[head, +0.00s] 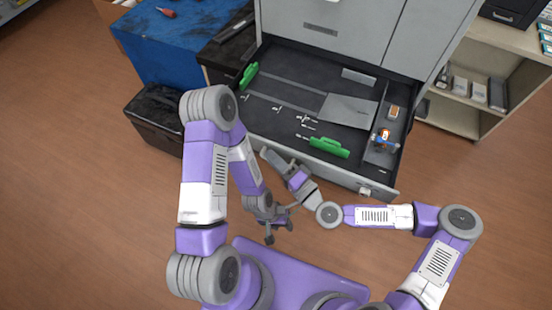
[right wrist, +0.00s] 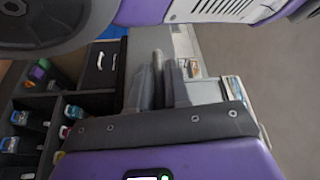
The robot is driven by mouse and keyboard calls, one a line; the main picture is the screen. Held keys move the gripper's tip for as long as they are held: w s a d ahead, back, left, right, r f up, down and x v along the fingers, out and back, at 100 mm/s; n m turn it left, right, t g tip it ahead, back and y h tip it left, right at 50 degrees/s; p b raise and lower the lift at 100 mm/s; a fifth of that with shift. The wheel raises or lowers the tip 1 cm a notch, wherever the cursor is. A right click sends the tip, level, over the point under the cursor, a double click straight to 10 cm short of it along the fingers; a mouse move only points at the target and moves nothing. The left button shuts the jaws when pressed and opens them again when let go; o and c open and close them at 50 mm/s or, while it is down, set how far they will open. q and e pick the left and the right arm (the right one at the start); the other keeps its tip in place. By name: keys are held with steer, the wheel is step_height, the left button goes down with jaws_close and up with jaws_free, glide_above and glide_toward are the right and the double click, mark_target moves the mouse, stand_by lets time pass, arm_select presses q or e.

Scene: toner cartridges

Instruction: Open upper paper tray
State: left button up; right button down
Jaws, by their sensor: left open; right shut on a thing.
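The paper tray (head: 330,172) stands pulled out from the light grey printer (head: 335,28), its dark inside and green guides showing from above. I cannot tell whether it is the upper one. My right gripper (head: 267,154) is at the left part of the tray's front edge. It also shows in the right wrist view (right wrist: 158,68), shut on a narrow grey piece that looks like the tray's handle. The grip itself is hidden in the head view. My left gripper (head: 279,229) is open and empty, below the right one and apart from the tray.
A blue-topped table (head: 165,45) and a dark bin (head: 152,112) stand left of the tray. A shelf unit (head: 470,105) is at the right. Another shelf (right wrist: 45,105) with several cartridges shows in the right wrist view. The wooden floor (head: 90,200) is clear.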

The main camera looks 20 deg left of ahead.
steer(key=c, duration=1.4)
jaws_free()
steer(key=shift+c, duration=0.2)
steer(key=shift+d, duration=0.15)
steer(key=v, duration=0.7)
steer(key=shift+s+p, duration=0.15)
steer(key=shift+p, duration=0.15)
steer(key=shift+d, duration=0.15)
steer(key=s+d+f+n+g+h+p, duration=0.1)
steer(key=s+d+f+g+h, duration=0.15)
steer(key=f, duration=0.55)
steer(key=s+d+f+g+h+p, duration=0.2)
steer(key=d+f+g+h, duration=0.15)
steer(key=f, duration=0.35)
steer(key=s+d+f+h, duration=0.1)
steer(key=d+f+h, duration=0.1)
steer(key=d, duration=0.4)
steer(key=d+f+g+h+p, duration=0.1)
steer(key=d+f+h, duration=0.1)
steer(key=d+h, duration=0.2)
steer(key=shift+s+d+m+h, duration=0.3)
steer(key=shift+s+d+h, duration=0.1)
steer(key=shift+d, duration=1)
